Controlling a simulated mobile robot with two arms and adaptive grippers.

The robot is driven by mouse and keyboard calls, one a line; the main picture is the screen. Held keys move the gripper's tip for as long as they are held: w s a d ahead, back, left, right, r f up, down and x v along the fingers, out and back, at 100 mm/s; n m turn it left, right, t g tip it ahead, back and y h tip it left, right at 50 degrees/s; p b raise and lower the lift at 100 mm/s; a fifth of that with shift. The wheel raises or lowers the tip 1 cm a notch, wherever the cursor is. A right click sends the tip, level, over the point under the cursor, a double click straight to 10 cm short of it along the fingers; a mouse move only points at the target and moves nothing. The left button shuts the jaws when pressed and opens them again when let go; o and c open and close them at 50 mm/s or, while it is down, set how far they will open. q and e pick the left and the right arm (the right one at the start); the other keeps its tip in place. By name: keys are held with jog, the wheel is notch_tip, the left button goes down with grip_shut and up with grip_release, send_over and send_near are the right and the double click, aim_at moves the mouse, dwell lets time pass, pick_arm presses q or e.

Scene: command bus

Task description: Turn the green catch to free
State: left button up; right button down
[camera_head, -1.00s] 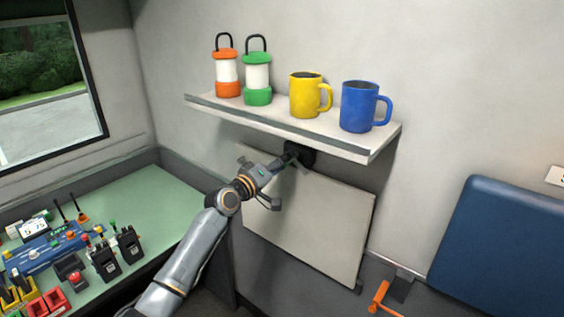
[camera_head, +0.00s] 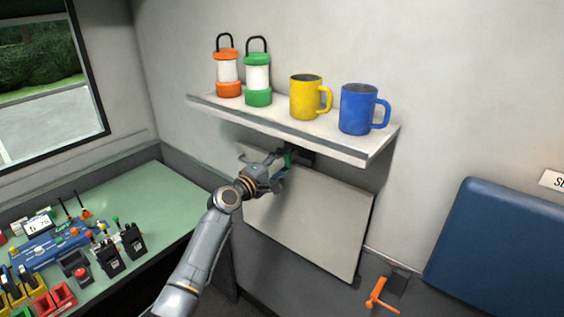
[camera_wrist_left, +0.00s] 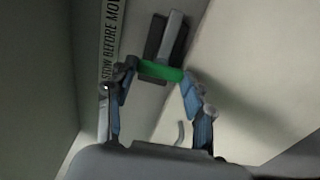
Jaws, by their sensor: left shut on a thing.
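The green catch (camera_wrist_left: 160,71) shows in the left wrist view as a green bar in front of a dark mount. My left gripper (camera_head: 280,162) is shut on the catch. In the left wrist view its two blue-padded fingers (camera_wrist_left: 156,80) stand at the two ends of the green bar. A pale folded panel (camera_head: 315,220) hangs just below and behind the gripper. My right gripper is not in view.
A wall shelf (camera_head: 300,128) above the gripper holds an orange lantern (camera_head: 228,72), a green lantern (camera_head: 258,78), a yellow mug (camera_head: 305,97) and a blue mug (camera_head: 357,109). An orange handle (camera_head: 377,294) and blue seat back (camera_head: 500,250) are at right. A cluttered green desk (camera_head: 150,195) is at left.

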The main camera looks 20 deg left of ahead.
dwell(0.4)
pick_arm(q)
jog(key=o, duration=1.2)
jog(key=shift+c, duration=0.2)
jog(key=v, duration=1.2)
